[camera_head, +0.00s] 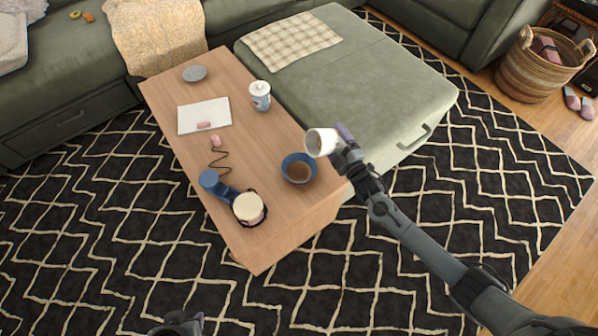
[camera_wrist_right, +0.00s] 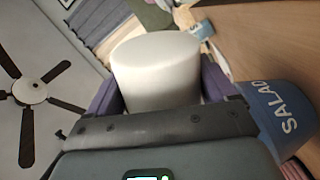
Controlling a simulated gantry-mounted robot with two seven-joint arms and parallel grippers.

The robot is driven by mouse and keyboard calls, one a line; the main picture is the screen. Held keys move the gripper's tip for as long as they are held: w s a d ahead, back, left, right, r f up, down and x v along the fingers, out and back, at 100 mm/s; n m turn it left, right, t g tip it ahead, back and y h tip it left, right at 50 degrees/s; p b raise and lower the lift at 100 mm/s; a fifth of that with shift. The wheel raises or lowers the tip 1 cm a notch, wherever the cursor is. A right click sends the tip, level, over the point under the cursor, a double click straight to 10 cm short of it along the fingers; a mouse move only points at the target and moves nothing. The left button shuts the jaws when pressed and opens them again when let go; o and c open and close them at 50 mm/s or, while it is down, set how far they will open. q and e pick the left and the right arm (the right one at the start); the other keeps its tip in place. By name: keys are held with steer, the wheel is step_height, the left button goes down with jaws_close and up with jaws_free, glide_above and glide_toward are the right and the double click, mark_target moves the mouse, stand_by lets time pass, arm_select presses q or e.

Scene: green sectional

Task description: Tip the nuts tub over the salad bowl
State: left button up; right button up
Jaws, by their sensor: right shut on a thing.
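My right gripper (camera_head: 341,146) is shut on a white tub (camera_head: 322,142), which also shows between the purple fingers in the wrist view (camera_wrist_right: 155,72). The tub is off the table and tilted on its side, its mouth facing left in the head view. A brownish inside shows at the mouth; I see nothing falling from it. The blue salad bowl (camera_head: 287,161), lettered SALAD in the wrist view (camera_wrist_right: 280,112), stands on the table just below and left of the tub in the head view, with brown contents. My left gripper (camera_head: 180,325) is only partly in view at the bottom edge.
The wooden table (camera_head: 240,135) also holds a blue-and-white canister (camera_head: 260,96), a white board (camera_head: 190,115), a grey dish (camera_head: 194,74), a small pink item (camera_head: 216,141) and a blue device (camera_head: 217,187) beside a cream-topped container (camera_head: 248,208). A green ottoman (camera_head: 375,95) adjoins the table.

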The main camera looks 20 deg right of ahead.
steer(key=shift+d+r, duration=0.15)
steer(key=shift+r, duration=0.05)
steer(key=d+r+m+p, duration=0.1)
steer(key=m, duration=0.1)
steer(key=r+m+p, duration=0.1)
steer(key=p, duration=0.1)
steer(key=shift+w+d+r+m, duration=0.1)
steer(key=shift+d+m, duration=0.3)
steer(key=shift+w+d+r+m+p, duration=0.15)
steer(key=shift+d+m+p, duration=0.15)
steer(key=shift+m, duration=0.15)
steer(key=shift+s+d+r+m+p, duration=0.15)
steer(key=shift+m+p, duration=0.15)
steer(key=shift+m, duration=0.15)
steer(key=shift+w, duration=0.1)
steer(key=shift+f, duration=0.1)
